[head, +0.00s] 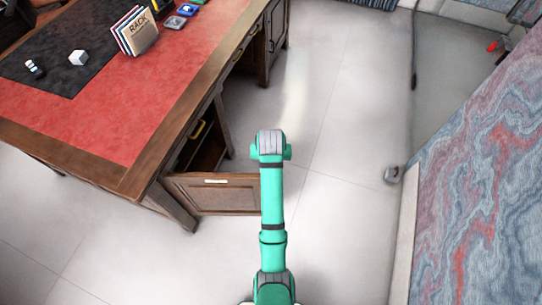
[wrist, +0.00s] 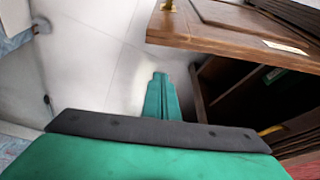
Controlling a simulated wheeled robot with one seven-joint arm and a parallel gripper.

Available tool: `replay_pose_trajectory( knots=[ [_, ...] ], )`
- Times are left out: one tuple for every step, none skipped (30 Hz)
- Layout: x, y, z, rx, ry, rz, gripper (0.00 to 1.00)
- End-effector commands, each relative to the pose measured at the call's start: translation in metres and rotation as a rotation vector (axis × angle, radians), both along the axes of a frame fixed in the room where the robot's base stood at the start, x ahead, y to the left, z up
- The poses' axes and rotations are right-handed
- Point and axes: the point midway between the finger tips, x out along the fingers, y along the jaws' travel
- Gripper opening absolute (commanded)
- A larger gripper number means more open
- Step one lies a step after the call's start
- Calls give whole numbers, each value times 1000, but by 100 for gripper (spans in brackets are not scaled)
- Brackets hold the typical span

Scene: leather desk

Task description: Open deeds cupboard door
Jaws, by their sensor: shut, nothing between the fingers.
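A brown panelled cupboard door (head: 230,197) with a small pale label (head: 216,181) stands swung out from the desk in the head view. The label is too small to read, so I cannot confirm that this is the deeds door. The door (wrist: 215,38) fills the upper right of the wrist view, with a brass handle (wrist: 168,5) at the top. The dark cupboard inside (wrist: 238,95) is exposed behind it. My gripper (wrist: 160,78) is shut and empty, pointing at the floor left of the cupboard opening and apart from the door. My arm hides the gripper in the head view.
A brass drawer handle (head: 198,130) sticks out above the opening. Pale floor (head: 335,130) is clear right of the desk. A marbled panel (head: 480,200) bounds the right.

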Motion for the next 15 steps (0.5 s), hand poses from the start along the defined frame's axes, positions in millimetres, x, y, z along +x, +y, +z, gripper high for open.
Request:
replay_pose_trajectory(
  knots=[
    [2, 0, -8, 0, 4, 0, 0],
    [3, 0, -11, 0, 3, 0, 0],
    [5, 0, -16, 0, 3, 0, 0],
    [6, 0, -20, 0, 3, 0, 0],
    [7, 0, -23, 0, 2, 0, 0],
    [6, 0, -27, 0, 2, -1, 0],
    [1, 0, -25, 0, 1, -1, 0],
    [-2, 0, -25, 0, 1, -1, 0],
    [-7, 0, -25, 0, 0, -1, 0],
    [-10, 0, -25, 0, 0, -1, 0],
    [-13, -1, -25, 0, 0, -1, 0],
    [-17, -1, -24, 0, 0, -1, 0],
    [-19, -1, -24, 0, 0, -1, 0],
    [-22, -1, -25, 0, 0, -1, 0],
    [-25, -1, -25, 0, 1, 0, 0]
  ],
)
